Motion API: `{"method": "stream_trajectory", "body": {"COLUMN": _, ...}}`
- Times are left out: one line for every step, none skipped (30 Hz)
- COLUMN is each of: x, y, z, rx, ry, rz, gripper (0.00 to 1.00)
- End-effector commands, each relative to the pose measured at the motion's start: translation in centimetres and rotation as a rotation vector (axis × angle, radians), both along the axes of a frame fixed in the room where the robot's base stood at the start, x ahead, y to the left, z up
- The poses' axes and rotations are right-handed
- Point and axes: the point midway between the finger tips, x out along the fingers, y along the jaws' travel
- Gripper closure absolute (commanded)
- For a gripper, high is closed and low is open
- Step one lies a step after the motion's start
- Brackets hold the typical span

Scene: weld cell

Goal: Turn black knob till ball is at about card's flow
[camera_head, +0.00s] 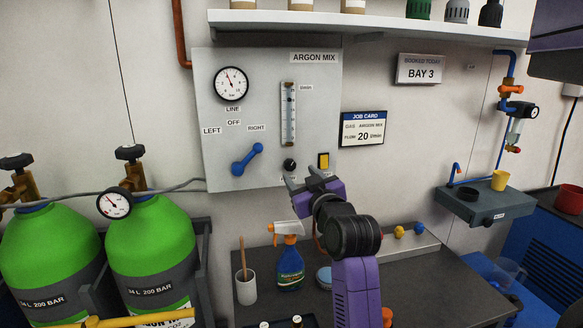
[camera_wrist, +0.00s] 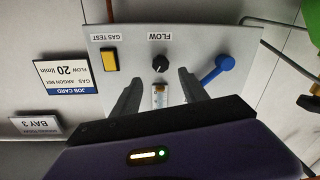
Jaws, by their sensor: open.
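The black knob (camera_head: 290,165) sits low on the grey argon mix panel (camera_head: 325,90), below the clear flow tube (camera_head: 289,113). The ball in the tube is too small to make out. The job card (camera_head: 362,129) right of the panel reads flow 20 l/min. My gripper (camera_head: 304,178) is open and empty, just below and right of the knob in the head view. In the wrist view, which is upside down, the knob (camera_wrist: 160,63) shows beyond and between the two spread fingers (camera_wrist: 158,86), apart from them. The tube (camera_wrist: 160,97) is partly hidden by my gripper.
A blue lever (camera_head: 247,160) left of the knob points toward the RIGHT label. A yellow gas test button (camera_head: 323,160) is close on the right. Below, a spray bottle (camera_head: 289,264) and a white cup (camera_head: 245,286) stand on the bench. Green cylinders (camera_head: 150,240) stand at left.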

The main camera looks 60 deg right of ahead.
Motion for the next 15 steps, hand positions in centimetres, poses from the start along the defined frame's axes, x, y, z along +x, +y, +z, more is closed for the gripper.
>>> {"method": "stream_trajectory", "body": {"x": 0.2, "y": -0.1, "z": -0.2, "rx": 0.003, "ry": 0.011, "rz": 0.002, "gripper": 0.48}}
{"method": "stream_trajectory", "body": {"x": 0.3, "y": -0.2, "z": -0.2, "rx": 0.001, "ry": 0.016, "rz": 0.003, "gripper": 0.48}}
{"method": "stream_trajectory", "body": {"x": 0.6, "y": -0.5, "z": -0.1, "rx": -0.001, "ry": 0.016, "rz": 0.003, "gripper": 0.48}}
{"method": "stream_trajectory", "body": {"x": 0.8, "y": -0.7, "z": -0.1, "rx": -0.002, "ry": 0.015, "rz": 0.002, "gripper": 0.48}}
{"method": "stream_trajectory", "body": {"x": 1.1, "y": -1.0, "z": -0.1, "rx": -0.002, "ry": 0.015, "rz": 0.003, "gripper": 0.48}}
{"method": "stream_trajectory", "body": {"x": 1.5, "y": -1.3, "z": -0.1, "rx": -0.001, "ry": 0.014, "rz": 0.003, "gripper": 0.48}}
{"method": "stream_trajectory", "body": {"x": 1.8, "y": -1.7, "z": -0.1, "rx": -0.001, "ry": 0.013, "rz": 0.003, "gripper": 0.48}}
{"method": "stream_trajectory", "body": {"x": 2.2, "y": -2.0, "z": 0.0, "rx": -0.001, "ry": 0.013, "rz": 0.003, "gripper": 0.48}}
{"method": "stream_trajectory", "body": {"x": 2.7, "y": -2.5, "z": 0.0, "rx": -0.001, "ry": 0.013, "rz": 0.003, "gripper": 0.48}}
{"method": "stream_trajectory", "body": {"x": 3.0, "y": -2.8, "z": 0.0, "rx": -0.001, "ry": 0.013, "rz": 0.003, "gripper": 0.48}}
{"method": "stream_trajectory", "body": {"x": 3.3, "y": -3.2, "z": 0.0, "rx": -0.001, "ry": 0.013, "rz": 0.003, "gripper": 0.48}}
{"method": "stream_trajectory", "body": {"x": 3.7, "y": -3.6, "z": 0.0, "rx": -0.002, "ry": 0.013, "rz": 0.002, "gripper": 0.48}}
{"method": "stream_trajectory", "body": {"x": 4.0, "y": -3.9, "z": 0.0, "rx": -0.002, "ry": 0.013, "rz": 0.002, "gripper": 0.48}}
{"method": "stream_trajectory", "body": {"x": 4.3, "y": -4.1, "z": 0.0, "rx": -0.002, "ry": 0.013, "rz": 0.002, "gripper": 0.48}}
{"method": "stream_trajectory", "body": {"x": 4.6, "y": -4.5, "z": -0.1, "rx": -0.002, "ry": 0.013, "rz": 0.002, "gripper": 0.48}}
